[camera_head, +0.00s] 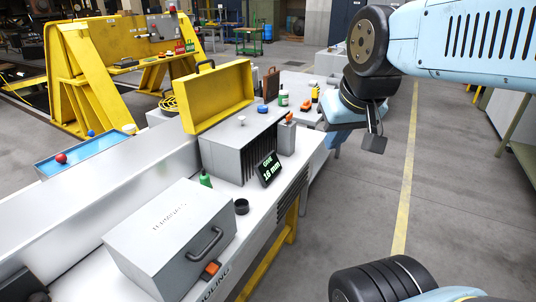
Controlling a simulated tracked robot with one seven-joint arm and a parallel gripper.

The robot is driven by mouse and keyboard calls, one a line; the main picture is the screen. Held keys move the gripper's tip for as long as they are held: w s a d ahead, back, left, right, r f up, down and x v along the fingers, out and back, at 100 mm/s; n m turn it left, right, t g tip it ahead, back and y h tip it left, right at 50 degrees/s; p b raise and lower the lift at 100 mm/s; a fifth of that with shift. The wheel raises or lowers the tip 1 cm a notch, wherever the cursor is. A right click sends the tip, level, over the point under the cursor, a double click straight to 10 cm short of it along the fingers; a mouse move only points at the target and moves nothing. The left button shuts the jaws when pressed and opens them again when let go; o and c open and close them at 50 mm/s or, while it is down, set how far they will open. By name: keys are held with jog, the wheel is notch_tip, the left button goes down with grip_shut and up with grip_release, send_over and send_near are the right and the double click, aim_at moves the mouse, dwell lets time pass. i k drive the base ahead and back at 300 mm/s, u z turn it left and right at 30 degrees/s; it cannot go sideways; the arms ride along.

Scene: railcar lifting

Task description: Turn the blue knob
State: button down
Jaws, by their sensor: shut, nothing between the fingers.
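A small round blue knob (91,133) shows at the left, at the far edge of a shallow blue-surfaced box or panel (84,153). A red knob (61,158) is to its left and nearer, and a pale knob (129,128) is to its right. My gripper (374,143) appears as a dark grey piece hanging below my folded pale-blue arm, right of centre. It is shut and empty, over the floor and far to the right of the blue knob. Its fingertips are hard to make out.
A sloping grey panel (105,215) runs before the blue panel. The floor (385,205) on the right is clear.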

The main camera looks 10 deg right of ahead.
aim_at(261, 108)
jog(key=z, duration=0.05)
jog(key=i, duration=0.45)
jog(key=u, duration=0.1)
jog(key=k, duration=0.55)
jog(key=z, duration=0.7)
jog(key=i, duration=1.4)
jog(key=u, duration=0.5)
